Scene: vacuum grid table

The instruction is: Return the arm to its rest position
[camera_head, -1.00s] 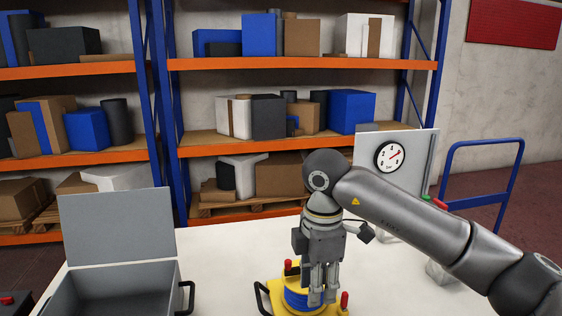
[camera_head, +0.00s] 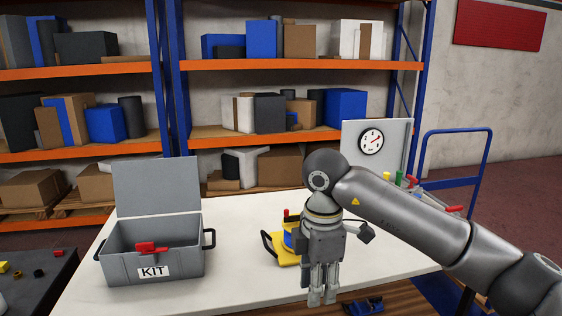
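My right arm comes in from the right, and its gripper (camera_head: 322,298) hangs down over the front part of the white table (camera_head: 235,265). The two fingers look close together, with nothing visible between them; how far apart they are is unclear from this angle. Behind the gripper is a yellow base (camera_head: 286,258) with a black handle, a blue part and a red knob; the gripper and wrist hide much of it. My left gripper is not in view.
An open grey KIT case (camera_head: 185,262) with a red latch stands on the left of the table. A gauge panel (camera_head: 393,140) stands at the back right, beside coloured pieces. A dark side table (camera_head: 42,285) is at left. Shelves (camera_head: 215,138) stand behind.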

